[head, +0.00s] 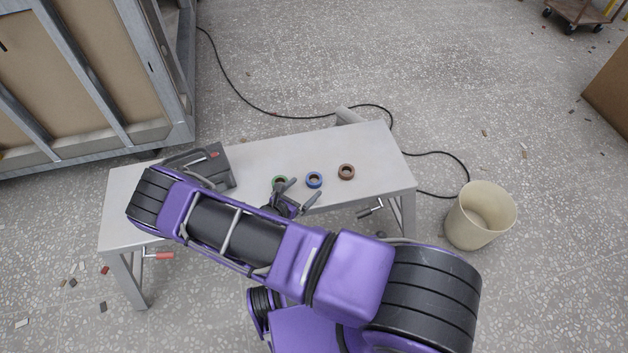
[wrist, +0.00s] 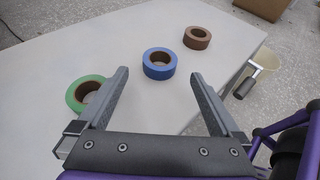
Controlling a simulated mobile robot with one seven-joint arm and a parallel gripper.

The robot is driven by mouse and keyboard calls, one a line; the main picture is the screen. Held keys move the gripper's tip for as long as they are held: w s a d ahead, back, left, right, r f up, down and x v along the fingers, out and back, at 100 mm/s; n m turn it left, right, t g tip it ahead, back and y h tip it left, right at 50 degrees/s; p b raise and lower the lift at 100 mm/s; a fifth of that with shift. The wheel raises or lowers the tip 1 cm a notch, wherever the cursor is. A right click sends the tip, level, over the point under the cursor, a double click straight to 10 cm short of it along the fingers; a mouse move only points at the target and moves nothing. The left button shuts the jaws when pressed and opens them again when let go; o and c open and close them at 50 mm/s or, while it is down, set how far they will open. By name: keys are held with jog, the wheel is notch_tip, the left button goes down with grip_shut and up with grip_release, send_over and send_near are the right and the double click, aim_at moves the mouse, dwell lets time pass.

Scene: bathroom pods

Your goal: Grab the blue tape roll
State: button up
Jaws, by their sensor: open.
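The blue tape roll (head: 314,180) lies flat on the white table (head: 270,150), between a green roll (head: 280,181) and a brown roll (head: 346,172). In the wrist view the blue tape roll (wrist: 160,64) is ahead of my gripper (wrist: 158,76), in line with the gap between its fingers. My gripper (head: 302,193) is open and empty, and the roll appears just beyond the fingertips. The green roll (wrist: 86,94) is beside the outer side of the left finger, partly hidden by it. The brown roll (wrist: 197,38) is farther off to the right.
A dark grey tool case (head: 200,165) stands on the table's left part. A crank handle (wrist: 247,80) sticks out at the table edge. A beige bucket (head: 481,214) stands on the floor at right. A black cable (head: 250,100) runs behind the table. The table's right end is clear.

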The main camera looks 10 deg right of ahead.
aim_at(311, 182)
jog(key=x, duration=0.4)
jog(key=shift+w+d+b, duration=0.25)
jog(key=shift+b, duration=0.05)
jog(key=c, duration=1.4)
jog(key=shift+r, duration=0.15)
jog(key=shift+c, duration=0.2)
